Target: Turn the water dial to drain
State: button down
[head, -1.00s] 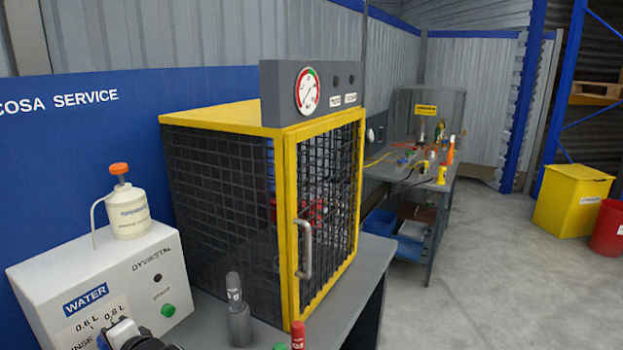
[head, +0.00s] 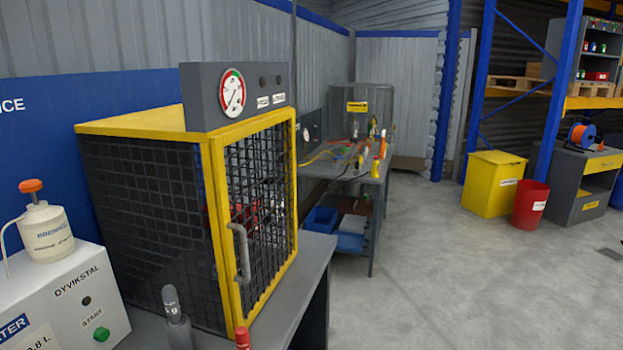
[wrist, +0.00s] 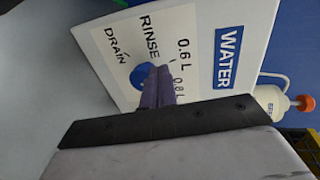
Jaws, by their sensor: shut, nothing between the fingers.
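The water dial (wrist: 137,77) shows as a small blue patch on the white machine's front panel in the wrist view. The labels DRAIN, RINSE, 0.6 L and 0.8 L are set around it. My gripper (wrist: 158,80) is shut and empty, with its fingers in front of the dial and hiding most of it. I cannot tell whether the fingers touch the dial or where its pointer stands. In the head view, the white machine (head: 65,300) is at the lower left, cut off by the frame; the dial and my gripper are outside it.
A white bottle with an orange cap (head: 46,230) stands on the machine. A yellow-framed mesh cage (head: 215,230) with a gauge (head: 232,93) stands to its right on the grey bench (head: 315,255). A grey handled object (head: 175,315) stands before it. Open floor (head: 430,270) lies right.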

jog(key=shift+s+a+f, duration=0.1)
jog(key=shift+s+a, duration=0.05)
jog(key=shift+s, duration=0.05)
jog(key=s+d, duration=0.1)
jog(key=d, duration=0.4)
jog(key=shift+s+d+r, duration=0.25)
jog(key=shift+d+r, duration=0.1)
jog(key=shift+d, duration=0.05)
